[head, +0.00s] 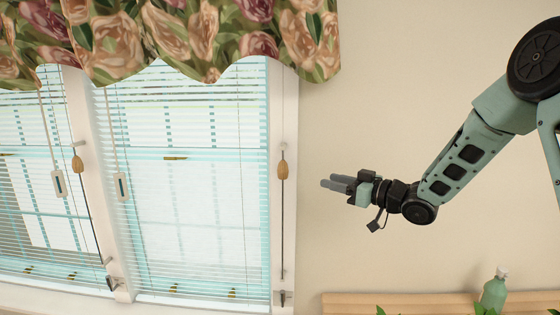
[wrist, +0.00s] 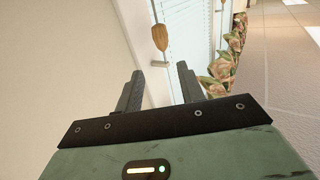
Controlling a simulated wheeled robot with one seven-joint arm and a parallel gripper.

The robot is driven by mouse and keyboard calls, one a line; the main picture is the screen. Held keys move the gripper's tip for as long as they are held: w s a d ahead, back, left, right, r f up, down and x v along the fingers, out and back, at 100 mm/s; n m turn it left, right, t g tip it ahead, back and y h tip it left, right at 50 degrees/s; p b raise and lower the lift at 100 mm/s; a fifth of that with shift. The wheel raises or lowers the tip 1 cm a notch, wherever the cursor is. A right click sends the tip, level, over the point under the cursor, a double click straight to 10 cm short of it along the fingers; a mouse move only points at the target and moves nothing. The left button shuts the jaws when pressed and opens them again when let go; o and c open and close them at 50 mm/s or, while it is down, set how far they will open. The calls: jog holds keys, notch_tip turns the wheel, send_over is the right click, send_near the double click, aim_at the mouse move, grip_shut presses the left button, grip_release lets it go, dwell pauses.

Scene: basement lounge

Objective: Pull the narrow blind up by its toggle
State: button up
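Two slatted blinds hang side by side in the head view: the left blind (head: 25,185), cut off by the picture edge, and the right blind (head: 205,200). I cannot tell which is the narrow one. A wooden toggle (head: 78,164) hangs on a cord at the post between them, and another wooden toggle (head: 283,170) hangs on the right window frame. A wooden toggle (wrist: 160,38) shows beyond the fingers in the wrist view. My gripper (head: 328,183) is to the right of the right-hand toggle, apart from it. Its fingers (wrist: 160,88) are open and empty.
Tagged cords (head: 58,183) (head: 122,187) hang before the blinds. A floral valance (head: 180,35) covers the window top. Metal cleats (head: 282,297) sit low on the frames. A wooden shelf (head: 400,303) with a green bottle (head: 494,290) stands below my arm. The wall around my gripper is bare.

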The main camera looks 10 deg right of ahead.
aim_at(287, 169)
jog(key=p+x, duration=0.7)
jog(key=x, duration=0.9)
jog(key=shift+a+r, duration=0.15)
jog(key=shift+r, duration=0.05)
jog(key=shift+w+a+f+p, duration=0.15)
jog(key=shift+w+a+p, duration=0.15)
jog(key=shift+w+p, duration=0.05)
grip_shut()
